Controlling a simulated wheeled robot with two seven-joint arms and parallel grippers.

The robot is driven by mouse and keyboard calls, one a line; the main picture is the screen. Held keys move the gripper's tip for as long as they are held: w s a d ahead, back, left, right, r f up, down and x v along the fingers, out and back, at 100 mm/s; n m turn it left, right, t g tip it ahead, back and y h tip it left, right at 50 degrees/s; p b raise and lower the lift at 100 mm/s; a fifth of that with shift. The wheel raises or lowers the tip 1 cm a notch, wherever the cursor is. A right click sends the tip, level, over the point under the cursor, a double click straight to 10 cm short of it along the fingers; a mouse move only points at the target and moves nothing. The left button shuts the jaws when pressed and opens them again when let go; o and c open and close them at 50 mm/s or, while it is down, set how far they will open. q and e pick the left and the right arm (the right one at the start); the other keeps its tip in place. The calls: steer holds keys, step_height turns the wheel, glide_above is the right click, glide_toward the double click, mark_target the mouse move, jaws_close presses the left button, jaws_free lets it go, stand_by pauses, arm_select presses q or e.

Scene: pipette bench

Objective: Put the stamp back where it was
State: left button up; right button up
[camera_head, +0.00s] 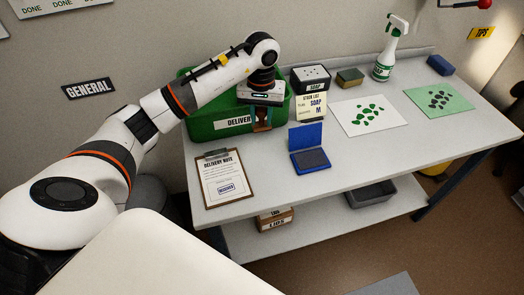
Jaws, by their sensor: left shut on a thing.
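My left gripper (262,122) points down in front of the green bin (205,128), over the bench. It is shut on the stamp, which shows only as a small brownish piece (262,118) between the fingers. The gripper hides most of it, and I cannot tell whether it touches the bench. The blue ink pad (311,159) lies open to the right of the gripper with its lid (305,136) raised. The delivery note clipboard (224,182) lies at the front left with a blue stamped mark near its lower part. My right gripper is out of view.
A black-and-white soap box (311,78) with a card (311,106) in front stands right of the bin. Behind are a sponge (350,76) and spray bottle (388,55). Two sheets with dark shapes (352,120) (420,107) lie right. The bench's front middle is clear.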

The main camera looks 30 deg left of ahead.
mark_target(260, 124)
arm_select(q)
step_height(260, 124, down, 6)
steer(key=shift+a+r+p, duration=0.15)
steer(key=shift+r+p, duration=0.05)
steer(key=shift+p, duration=0.35)
step_height(260, 124, down, 4)
steer(key=shift+r+p, duration=0.2)
steer(key=shift+p, duration=0.15)
steer(key=shift+f, duration=0.3)
steer(key=shift+f, duration=0.1)
steer(key=shift+f+b, duration=0.1)
steer(key=shift+b, duration=0.2)
steer(key=o, duration=0.9)
steer(key=shift+o, duration=0.2)
